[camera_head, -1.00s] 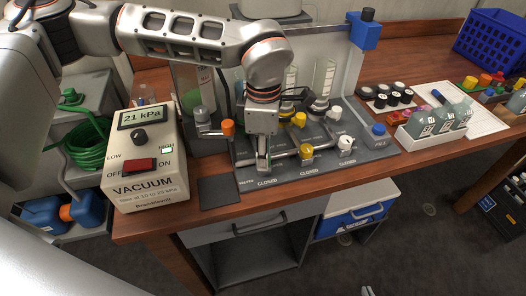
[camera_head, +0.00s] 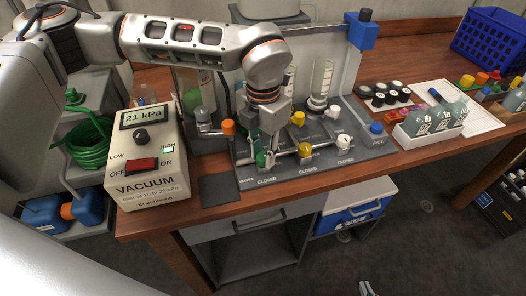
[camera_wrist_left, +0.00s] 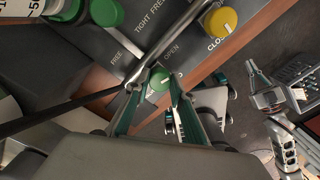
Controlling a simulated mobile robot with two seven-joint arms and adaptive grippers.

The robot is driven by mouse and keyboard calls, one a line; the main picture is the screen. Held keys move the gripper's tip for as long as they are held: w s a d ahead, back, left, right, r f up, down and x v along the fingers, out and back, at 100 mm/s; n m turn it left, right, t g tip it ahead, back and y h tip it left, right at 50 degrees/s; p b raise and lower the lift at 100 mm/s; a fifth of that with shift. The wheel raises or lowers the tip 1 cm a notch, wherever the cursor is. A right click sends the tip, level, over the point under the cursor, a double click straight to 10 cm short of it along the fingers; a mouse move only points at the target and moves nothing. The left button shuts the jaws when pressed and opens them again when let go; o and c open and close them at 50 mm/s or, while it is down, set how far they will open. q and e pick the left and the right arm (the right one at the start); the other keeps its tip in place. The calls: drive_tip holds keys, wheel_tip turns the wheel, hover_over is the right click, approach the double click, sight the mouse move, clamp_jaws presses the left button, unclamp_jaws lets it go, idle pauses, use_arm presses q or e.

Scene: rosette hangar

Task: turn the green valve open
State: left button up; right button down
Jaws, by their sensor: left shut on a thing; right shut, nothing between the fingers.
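The green valve (camera_head: 262,159) is the leftmost of the front row of valve knobs on the grey panel, above a CLOSED label. In the left wrist view the green knob (camera_wrist_left: 158,80) sits between the two finger pads, with a pale mark on its face and an OPEN label close by. My left gripper (camera_head: 266,150) reaches down from above and is shut on the knob; its fingers partly hide it in the head view. My right gripper (camera_head: 367,288) shows only as small grey tips at the bottom edge, away from the bench, and is shut and empty.
A yellow knob (camera_head: 305,149) and a white knob (camera_head: 344,141) stand right of the green one. A metal pipe runs just behind it. The vacuum box (camera_head: 147,155) stands left, and a dark pad (camera_head: 219,189) lies between.

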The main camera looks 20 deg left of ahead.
sight(263, 156)
use_arm(q)
drive_tip(key=shift+n, duration=1.3)
drive_tip(key=o, duration=1.1)
drive_tip(key=shift+r, duration=0.15)
wheel_tip(263, 156, up, 12)
drive_tip(key=shift+f, duration=0.2)
